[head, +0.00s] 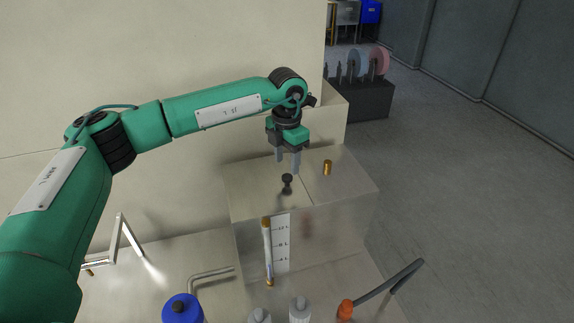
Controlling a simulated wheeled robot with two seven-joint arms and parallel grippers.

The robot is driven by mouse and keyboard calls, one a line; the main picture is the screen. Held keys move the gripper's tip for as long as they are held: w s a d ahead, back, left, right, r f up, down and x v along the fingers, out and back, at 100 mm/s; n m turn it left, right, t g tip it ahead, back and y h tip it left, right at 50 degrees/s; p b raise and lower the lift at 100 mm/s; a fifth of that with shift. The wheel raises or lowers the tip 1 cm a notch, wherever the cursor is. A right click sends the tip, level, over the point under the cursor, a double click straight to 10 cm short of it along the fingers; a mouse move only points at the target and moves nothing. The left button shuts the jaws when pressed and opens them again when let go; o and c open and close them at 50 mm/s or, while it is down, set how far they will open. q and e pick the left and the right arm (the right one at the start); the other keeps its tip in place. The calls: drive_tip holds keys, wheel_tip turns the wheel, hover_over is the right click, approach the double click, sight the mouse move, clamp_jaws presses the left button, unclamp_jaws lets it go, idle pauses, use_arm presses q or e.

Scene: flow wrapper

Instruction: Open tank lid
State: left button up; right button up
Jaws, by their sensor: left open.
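The tank (340,227) is a pale metal box with a level gauge on its front. Its lid (250,185) is the flat left part of the top and lies flat, level with the rest of the top. A small black knob (287,181) stands up from the lid. My left gripper (288,170) points down just above the knob, its two grey fingers apart, with nothing seen between them. Whether the fingertips reach the knob is hard to tell. My right gripper is not in view.
A brass fitting (327,167) stands on the tank top, right of the knob. A blue container (182,308), grey bottles (300,309) and an orange-ended lever (347,309) are in front. A bent metal handle (122,238) is at left. Grey floor (470,190) is clear at right.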

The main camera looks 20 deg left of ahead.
sight(287, 176)
use_arm(q)
drive_tip(key=shift+f+p, duration=0.65)
drive_tip(key=shift+f, duration=1.6)
drive_tip(key=shift+c, duration=0.2)
clamp_jaws()
